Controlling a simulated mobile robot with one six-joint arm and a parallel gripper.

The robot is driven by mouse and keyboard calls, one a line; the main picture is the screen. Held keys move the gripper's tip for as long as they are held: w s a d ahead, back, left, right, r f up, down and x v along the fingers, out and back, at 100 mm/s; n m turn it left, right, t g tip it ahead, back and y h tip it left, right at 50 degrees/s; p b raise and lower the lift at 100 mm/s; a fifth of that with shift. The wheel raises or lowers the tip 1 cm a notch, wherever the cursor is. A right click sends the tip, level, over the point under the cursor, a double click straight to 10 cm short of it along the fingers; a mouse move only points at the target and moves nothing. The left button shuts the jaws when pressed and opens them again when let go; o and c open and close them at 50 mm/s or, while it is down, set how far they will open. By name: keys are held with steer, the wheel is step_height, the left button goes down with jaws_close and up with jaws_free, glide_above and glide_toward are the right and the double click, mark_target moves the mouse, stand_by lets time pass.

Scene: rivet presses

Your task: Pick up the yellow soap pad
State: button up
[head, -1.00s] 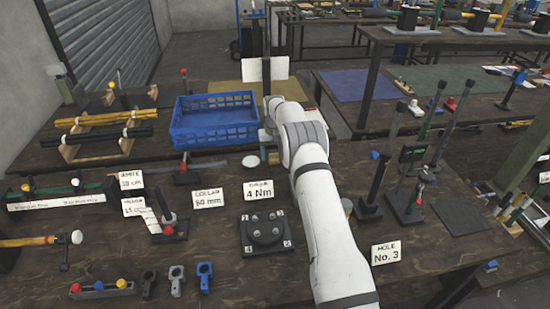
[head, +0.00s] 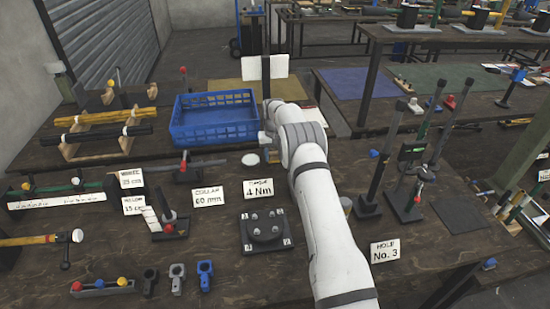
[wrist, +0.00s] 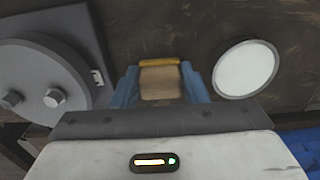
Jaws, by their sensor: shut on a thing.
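My gripper (wrist: 160,70) shows in the wrist view, with its two blue fingers on either side of a small block. The block is the yellow soap pad (wrist: 160,85), with a tan face and a brighter yellow-orange edge at its far end. The fingers are shut on its left and right sides. I cannot tell whether the pad touches the dark tabletop beneath.
A white disc (wrist: 245,68) lies right of the fingers, and a grey round bolted fixture (wrist: 40,85) stands to their left. In the head view a blue crate (head: 215,135) stands left of my wrist. A dark bolted fixture (head: 265,232) and several label cards are nearer.

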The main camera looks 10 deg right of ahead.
mark_target(274, 154)
steer(key=shift+r, duration=0.1)
step_height(274, 154, up, 10)
steer(key=shift+f+b, duration=0.1)
steer(key=shift+b, duration=0.7)
steer(key=o, duration=0.3)
steer(key=shift+c, duration=1.1)
